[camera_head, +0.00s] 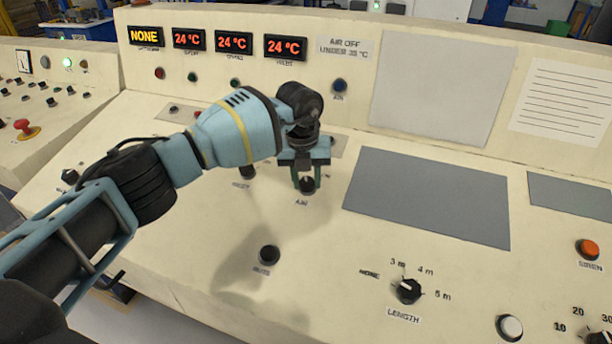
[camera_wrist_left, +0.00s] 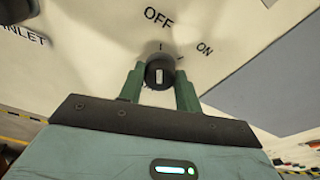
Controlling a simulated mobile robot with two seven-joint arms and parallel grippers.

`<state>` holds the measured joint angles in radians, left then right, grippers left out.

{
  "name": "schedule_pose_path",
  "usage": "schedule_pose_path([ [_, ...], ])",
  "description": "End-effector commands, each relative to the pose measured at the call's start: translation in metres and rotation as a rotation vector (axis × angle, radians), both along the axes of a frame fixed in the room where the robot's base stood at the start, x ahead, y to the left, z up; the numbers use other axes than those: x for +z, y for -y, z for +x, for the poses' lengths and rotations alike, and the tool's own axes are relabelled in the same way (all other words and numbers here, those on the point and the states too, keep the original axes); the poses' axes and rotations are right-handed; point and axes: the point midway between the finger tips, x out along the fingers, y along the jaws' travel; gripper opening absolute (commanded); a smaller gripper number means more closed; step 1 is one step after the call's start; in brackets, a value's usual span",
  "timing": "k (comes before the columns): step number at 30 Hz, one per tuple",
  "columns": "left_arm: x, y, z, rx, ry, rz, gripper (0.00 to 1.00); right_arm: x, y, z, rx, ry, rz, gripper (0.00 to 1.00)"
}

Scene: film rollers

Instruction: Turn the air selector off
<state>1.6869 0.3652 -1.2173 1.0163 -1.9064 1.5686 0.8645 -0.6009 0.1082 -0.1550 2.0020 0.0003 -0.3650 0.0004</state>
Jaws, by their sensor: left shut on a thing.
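The air selector (camera_head: 308,185) is a small black round knob above the label "AIR" on the cream console. In the left wrist view the knob (camera_wrist_left: 159,73) shows a white line that points up toward the tick under "OFF". The "ON" tick lies to the right of it. My left gripper (camera_head: 306,179) comes down on the knob from above, and its green fingers stand on either side of it, shut on it. The gripper (camera_wrist_left: 159,80) hides part of the dial in the head view. My right gripper is not in view.
Other black knobs (camera_head: 269,255) and the length selector (camera_head: 408,291) stand on the same panel. A grey plate (camera_head: 430,197) lies to the right. Displays (camera_head: 285,47) and a sign "AIR OFF UNDER 35 °C" (camera_head: 345,48) are on the upright back panel.

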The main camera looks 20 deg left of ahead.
Motion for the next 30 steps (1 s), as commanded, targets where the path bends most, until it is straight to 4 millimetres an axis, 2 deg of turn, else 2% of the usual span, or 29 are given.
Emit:
schedule_pose_path([
  [10, 0.002, 0.0, 0.001, 0.006, 0.005, -0.002, 0.11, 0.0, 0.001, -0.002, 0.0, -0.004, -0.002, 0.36],
  [11, 0.001, 0.0, 0.001, 0.006, 0.005, -0.002, 0.35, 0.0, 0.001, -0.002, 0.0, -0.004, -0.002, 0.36],
  [16, 0.001, 0.0, 0.001, 0.005, 0.003, -0.001, 0.55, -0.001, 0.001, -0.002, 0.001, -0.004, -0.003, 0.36],
  [25, 0.002, 0.0, 0.0, 0.003, 0.002, -0.001, 0.55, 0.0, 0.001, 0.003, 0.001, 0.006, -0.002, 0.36],
  [30, 0.021, -0.001, 0.0, 0.003, 0.005, -0.001, 0.55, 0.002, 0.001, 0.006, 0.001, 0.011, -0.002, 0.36],
])
